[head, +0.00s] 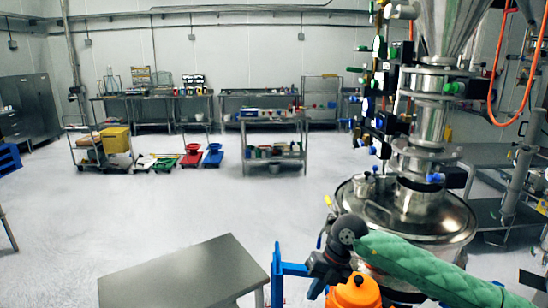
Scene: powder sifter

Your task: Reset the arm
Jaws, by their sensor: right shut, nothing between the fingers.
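My right arm comes in from the bottom right in a green quilted sleeve. Its black wrist and gripper (318,284) hang down at the bottom centre, in front of the steel sifter (455,222). The gripper is shut and empty; its fingertips are small and hard to make out. It is beside a blue upright frame (278,272) and an orange rounded object (355,293); I cannot tell whether it touches either. My left gripper is not in view.
A bare steel table (185,272) stands at the bottom left. The sifter's column, pipes and orange hose (497,95) fill the right side. Carts, including a low steel one (275,155), stand farther back. The floor between is largely clear.

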